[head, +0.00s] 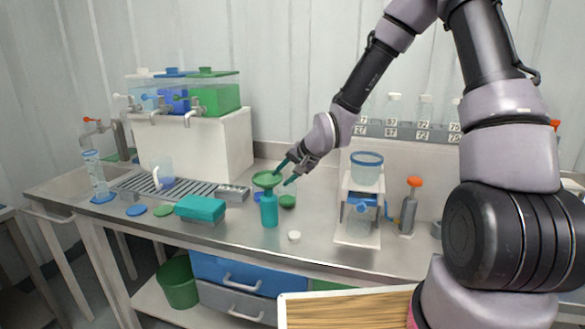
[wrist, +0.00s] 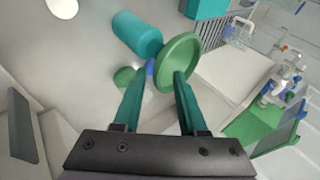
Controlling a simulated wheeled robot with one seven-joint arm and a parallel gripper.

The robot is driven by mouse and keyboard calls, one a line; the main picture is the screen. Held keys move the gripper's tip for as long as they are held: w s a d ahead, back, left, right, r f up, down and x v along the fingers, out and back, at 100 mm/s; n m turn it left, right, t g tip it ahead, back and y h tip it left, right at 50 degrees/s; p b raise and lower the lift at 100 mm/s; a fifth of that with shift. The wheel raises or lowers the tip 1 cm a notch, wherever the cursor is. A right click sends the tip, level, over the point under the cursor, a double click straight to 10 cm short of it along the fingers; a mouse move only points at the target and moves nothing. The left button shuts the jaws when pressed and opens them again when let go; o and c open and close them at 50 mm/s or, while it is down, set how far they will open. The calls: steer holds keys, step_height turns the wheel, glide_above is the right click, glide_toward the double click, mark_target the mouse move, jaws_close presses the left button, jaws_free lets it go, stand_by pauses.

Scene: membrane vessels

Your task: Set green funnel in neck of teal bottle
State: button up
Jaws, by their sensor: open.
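The teal bottle (head: 269,210) stands upright near the middle of the metal counter; it also shows in the wrist view (wrist: 137,36). The green funnel (head: 267,180) sits over the bottle's mouth, wide rim up, and looks in line with the neck. Its stem is hidden, so how deep it sits cannot be told. In the wrist view the funnel (wrist: 179,62) is just beyond the fingertips. My gripper (head: 286,174) is open beside the funnel, on its right. In the wrist view one finger overlaps the rim; I cannot tell whether they touch.
A dark green round piece (head: 288,202) lies right of the bottle and a white cap (head: 294,236) in front. A teal box (head: 201,207) is at left. A stand with a blue-rimmed vessel (head: 366,168) is at right. Tanks with taps (head: 215,96) stand behind.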

steer(key=v, duration=0.8)
